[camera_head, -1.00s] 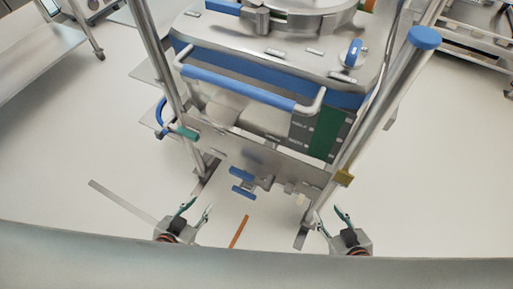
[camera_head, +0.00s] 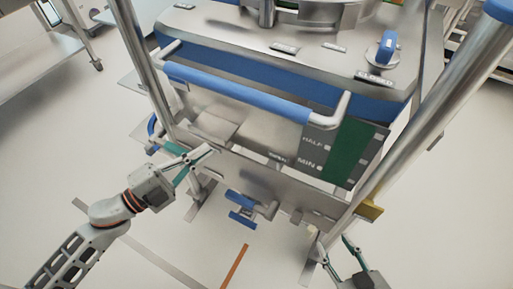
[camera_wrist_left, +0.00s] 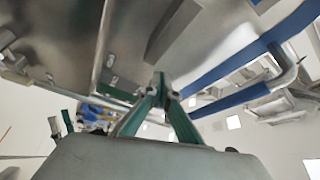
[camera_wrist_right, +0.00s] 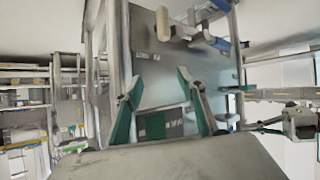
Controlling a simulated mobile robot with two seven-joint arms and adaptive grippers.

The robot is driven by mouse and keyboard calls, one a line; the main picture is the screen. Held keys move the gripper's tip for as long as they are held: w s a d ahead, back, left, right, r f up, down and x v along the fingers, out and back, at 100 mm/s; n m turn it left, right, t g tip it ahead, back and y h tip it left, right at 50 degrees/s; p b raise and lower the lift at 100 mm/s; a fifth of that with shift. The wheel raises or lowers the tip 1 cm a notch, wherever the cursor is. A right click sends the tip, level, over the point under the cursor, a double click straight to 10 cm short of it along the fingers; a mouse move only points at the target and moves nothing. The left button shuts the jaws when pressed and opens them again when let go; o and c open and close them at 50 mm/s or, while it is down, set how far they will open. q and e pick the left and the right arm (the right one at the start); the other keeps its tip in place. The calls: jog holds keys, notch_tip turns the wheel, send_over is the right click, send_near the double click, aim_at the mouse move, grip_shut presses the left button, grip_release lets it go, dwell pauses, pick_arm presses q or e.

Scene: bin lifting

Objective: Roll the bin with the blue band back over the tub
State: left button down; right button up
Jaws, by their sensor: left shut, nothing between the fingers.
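The bin with the blue band (camera_head: 270,72) stands in front of me in a steel frame. Its blue push handle (camera_head: 235,92) runs across its near side, above a green level panel marked HALF and MIN (camera_head: 350,150). My left gripper (camera_head: 212,152) is shut and empty, below the left part of the handle and apart from it. In the left wrist view its fingertips (camera_wrist_left: 161,82) meet, with the blue handle (camera_wrist_left: 235,60) to the right. My right gripper (camera_head: 332,246) is open and empty, low by the right frame leg; its spread fingers also show in the right wrist view (camera_wrist_right: 156,86). I cannot make out the tub.
Steel posts (camera_head: 440,110) stand on both sides of the bin. A blue-handled valve (camera_head: 243,210) hangs under its near edge. An orange strip (camera_head: 235,266) marks the floor. Steel tables stand at the back left and right. The near floor is clear.

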pick_arm(q)
notch_tip(320, 180, down, 4)
jog(key=d+m+g+h+b, duration=0.1)
jog(key=m+g+h+b, duration=0.1)
jog(key=m+g, duration=0.25)
jog(key=m+g+b, duration=0.1)
jog(key=m+g, duration=0.1)
jog(key=m, duration=0.2)
send_near(270, 145)
jog(key=s+d, duration=0.1)
jog(key=d, duration=0.3)
jog(key=w, duration=0.2)
jog(key=w+d, duration=0.1)
jog(key=shift+f+n+b, duration=0.3)
jog(key=shift+n+b, duration=0.05)
jog(key=shift+w+d+r, duration=0.1)
jog(key=shift+w, duration=0.1)
pick_arm(e)
jog(key=shift+w+a+f, duration=0.1)
jog(key=shift+a+f, duration=0.45)
jog(key=shift+a, duration=0.25)
jog(key=shift+d+f, duration=0.1)
jog(key=shift+f, duration=0.05)
